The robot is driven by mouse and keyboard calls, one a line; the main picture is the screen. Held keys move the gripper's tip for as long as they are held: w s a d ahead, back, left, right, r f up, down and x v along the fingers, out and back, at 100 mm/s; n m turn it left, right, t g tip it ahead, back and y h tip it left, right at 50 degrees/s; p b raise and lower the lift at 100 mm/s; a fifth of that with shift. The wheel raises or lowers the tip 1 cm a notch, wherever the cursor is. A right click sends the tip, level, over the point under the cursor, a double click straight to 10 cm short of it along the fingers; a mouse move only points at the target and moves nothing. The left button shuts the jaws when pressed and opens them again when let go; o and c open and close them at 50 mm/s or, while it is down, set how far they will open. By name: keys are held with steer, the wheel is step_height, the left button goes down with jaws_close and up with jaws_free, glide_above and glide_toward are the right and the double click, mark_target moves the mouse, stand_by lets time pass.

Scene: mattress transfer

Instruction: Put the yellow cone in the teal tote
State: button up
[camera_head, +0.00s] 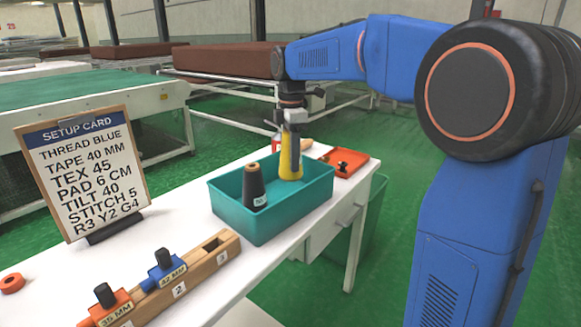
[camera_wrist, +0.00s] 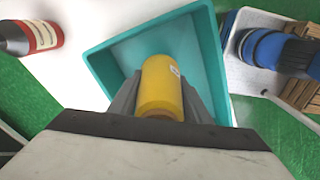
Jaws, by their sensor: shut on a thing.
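The yellow cone (camera_head: 290,160) stands upright at the far right part of the teal tote (camera_head: 228,213), with its lower end inside the tote's walls. My gripper (camera_head: 291,135) is shut on the yellow cone from above. In the wrist view the yellow cone (camera_wrist: 161,88) sits between my two fingers (camera_wrist: 160,100), over the inside of the teal tote (camera_wrist: 103,67). I cannot tell whether the cone's base touches the tote floor.
A dark cone (camera_head: 253,187) stands in the tote's left part. A wooden rack (camera_head: 200,262) with labelled blocks lies in front. A setup card (camera_head: 82,172) stands at left. An orange tray (camera_head: 347,161) is behind the tote. A red-and-black bottle (camera_wrist: 32,38) shows in the wrist view.

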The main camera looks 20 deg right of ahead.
steer(key=shift+d+f, duration=0.1)
steer(key=shift+f, duration=1.4)
steer(key=shift+f, duration=0.6)
steer(key=o, duration=1.2)
steer(key=shift+r, duration=0.1)
step_height(320, 180, up, 13)
